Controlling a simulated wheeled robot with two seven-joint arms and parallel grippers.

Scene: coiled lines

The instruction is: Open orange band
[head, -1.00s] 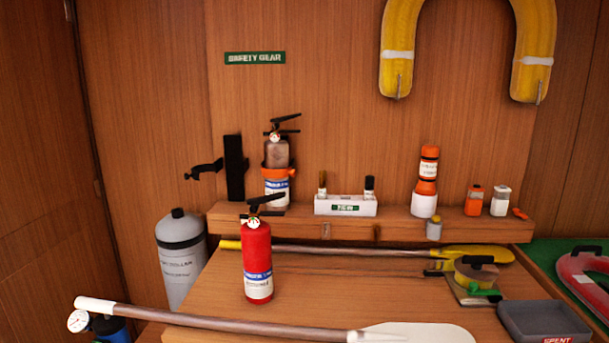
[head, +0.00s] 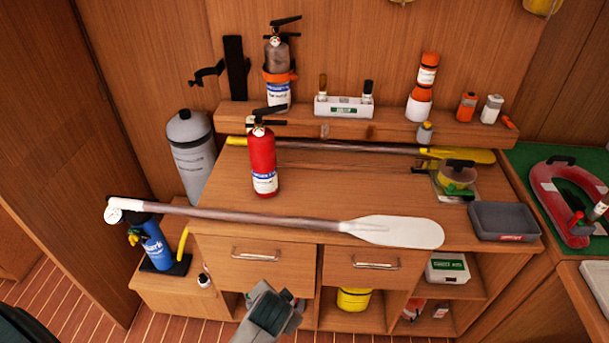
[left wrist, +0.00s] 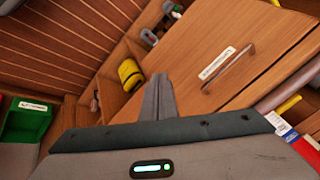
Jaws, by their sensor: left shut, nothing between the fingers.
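The orange band (head: 279,77) goes around a grey-brown fire extinguisher (head: 278,52) standing upright against the back wall, on the raised shelf. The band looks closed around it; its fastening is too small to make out. A black bracket (head: 236,68) stands just left of it. My left gripper (left wrist: 160,92) is shut and empty in the left wrist view, in front of the drawers. In the head view, my left arm's end shows low in the picture, well below and in front of the band. My right gripper is not in view.
A red extinguisher (head: 263,162) stands on the bench top, in front of the banded one. A white-bladed paddle (head: 390,231) lies along the front edge. A white holder (head: 343,107) and an orange-and-white bottle (head: 422,88) stand right along the shelf.

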